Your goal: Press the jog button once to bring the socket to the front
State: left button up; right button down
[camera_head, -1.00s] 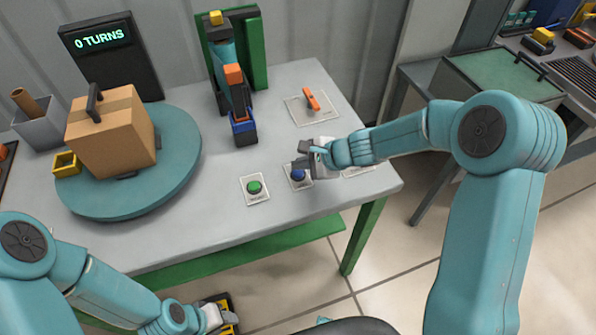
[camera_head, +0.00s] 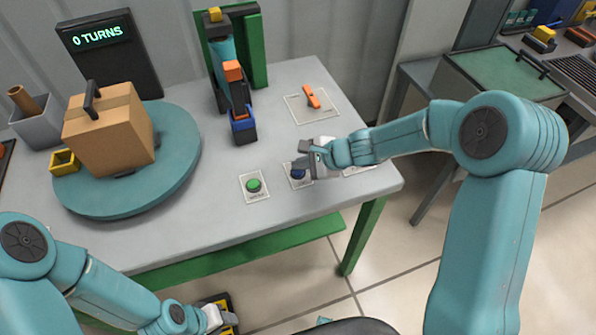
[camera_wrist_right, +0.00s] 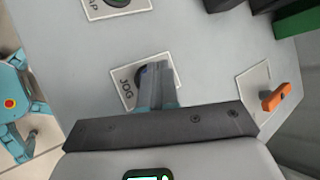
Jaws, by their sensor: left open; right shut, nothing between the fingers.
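The blue jog button (camera_head: 298,173) sits on a white plate on the table; the JOG plate (camera_wrist_right: 130,92) also shows in the right wrist view, its button mostly hidden behind my fingers. My right gripper (camera_head: 300,165) is shut and empty, its tips at the button; I cannot tell whether they press it. It also shows in the right wrist view (camera_wrist_right: 157,80). The round teal turntable (camera_head: 185,170) carries a cardboard box (camera_head: 105,135) with a dark handle. A yellow hollow block (camera_head: 64,161), perhaps the socket, is at its left side. My left gripper (camera_head: 214,317) is open, low below the table.
A green button (camera_head: 253,185) sits left of the jog button. An orange lever (camera_head: 312,97) on a plate lies behind. A teal and orange mechanism (camera_head: 236,95) stands at the back. A display (camera_head: 97,40) reads "0 TURNS". The front table surface is clear.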

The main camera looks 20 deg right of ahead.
aim_at(301, 173)
jog(key=shift+f+b, duration=0.5)
dwell(0.8)
jog(key=shift+r, duration=0.1)
jog(key=shift+r+p, duration=0.65)
jog(key=shift+r, duration=0.1)
notch_tip(301, 173, up, 5)
jog(key=p, duration=0.4)
jog(key=shift+r, duration=0.1)
dwell(0.3)
dwell(0.5)
